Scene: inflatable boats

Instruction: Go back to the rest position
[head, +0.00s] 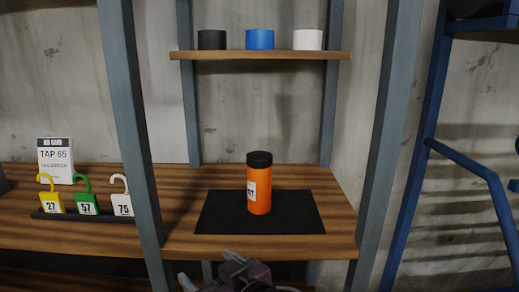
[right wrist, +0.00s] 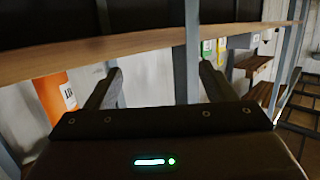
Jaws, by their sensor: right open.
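My right gripper (head: 210,270) shows at the bottom edge of the head view, in front of and below the shelf edge. In the right wrist view its two fingers (right wrist: 160,72) stand apart with nothing between them. An orange bottle (head: 259,188) with a black lid and a white label stands upright on a black mat (head: 218,217). Orange with a white label (right wrist: 52,95) also shows at the left of the right wrist view. The gripper is apart from the bottle. My left gripper is not in view.
The wooden shelf (head: 178,246) has grey-blue posts (head: 131,120). Black, blue and white rolls (head: 259,39) sit on an upper shelf (head: 260,55). Numbered tags and a TAP 65 sign (head: 56,160) stand at left. A blue frame (head: 425,130) stands at right.

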